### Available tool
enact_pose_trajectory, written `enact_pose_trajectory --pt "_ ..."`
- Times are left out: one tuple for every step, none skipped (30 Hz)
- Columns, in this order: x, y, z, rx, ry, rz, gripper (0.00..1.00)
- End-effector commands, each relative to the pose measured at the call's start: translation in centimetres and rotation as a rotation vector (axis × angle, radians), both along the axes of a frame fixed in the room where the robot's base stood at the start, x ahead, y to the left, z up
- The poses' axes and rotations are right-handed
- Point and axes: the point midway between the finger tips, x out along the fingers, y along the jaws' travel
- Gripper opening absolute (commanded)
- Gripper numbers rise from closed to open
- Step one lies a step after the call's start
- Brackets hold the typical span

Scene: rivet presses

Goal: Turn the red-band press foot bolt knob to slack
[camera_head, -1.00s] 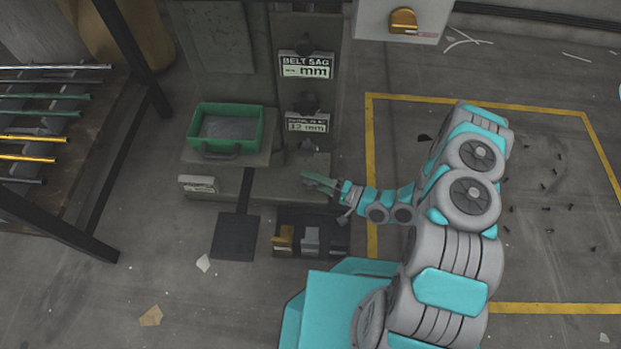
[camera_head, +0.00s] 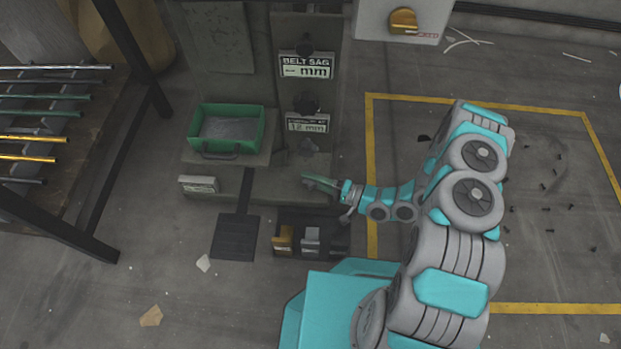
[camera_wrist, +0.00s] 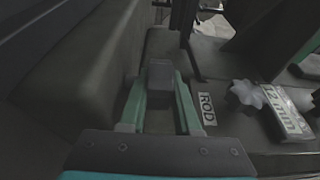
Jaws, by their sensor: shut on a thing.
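The press (camera_head: 360,95) stands at the top centre of the head view, with its base (camera_head: 275,185) below. I see no red band on it. My gripper (camera_head: 312,181) is at the right part of the base, reaching in from the right. In the wrist view the two green fingers of my gripper (camera_wrist: 160,100) close on a dark grey, square-ended knob (camera_wrist: 160,72). I cannot tell from its markings whether it is the foot bolt knob, and its turn position does not show. In the head view the fingers hide it.
A green tray (camera_head: 198,142) sits on the press, left of the dark knobs and labels. A star-shaped knob (camera_wrist: 245,94) and a ROD label (camera_wrist: 207,109) lie right of my fingers. A rod rack (camera_head: 75,215) stands at left.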

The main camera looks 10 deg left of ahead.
Motion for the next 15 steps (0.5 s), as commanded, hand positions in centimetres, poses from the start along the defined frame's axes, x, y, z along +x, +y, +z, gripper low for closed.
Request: enact_pose_trajectory --pt "-0.01 -0.03 -0.03 -0.001 -0.002 0.018 0.0" --pt "0.01 -0.04 -0.03 -0.001 -0.002 0.03 0.0" --pt "0.01 -0.05 -0.04 -0.002 -0.004 0.049 0.0" --pt "0.04 -0.07 -0.05 -0.002 -0.004 0.063 0.0" --pt "0.06 -0.07 -0.07 -0.002 -0.006 0.08 0.0" --pt "0.08 -0.08 -0.09 -0.002 -0.006 0.103 0.0" --pt "0.1 -0.1 -0.1 -0.003 -0.007 0.12 0.0" --pt "0.03 -0.06 -0.11 -0.003 -0.005 0.14 0.0" --pt "0.04 -0.09 -0.13 -0.003 -0.004 0.165 0.0" --pt "0.01 -0.07 -0.15 -0.003 -0.004 0.186 0.0" --pt "0.08 -0.08 -0.17 -0.003 -0.005 0.205 0.0" --pt "0.11 -0.09 -0.18 -0.005 -0.006 0.233 0.0" --pt "0.11 -0.09 -0.18 -0.004 -0.006 0.253 0.0" --pt "0.05 -0.06 -0.18 -0.005 -0.006 0.275 0.0" --pt "0.06 -0.09 -0.18 -0.004 -0.004 0.301 0.0"
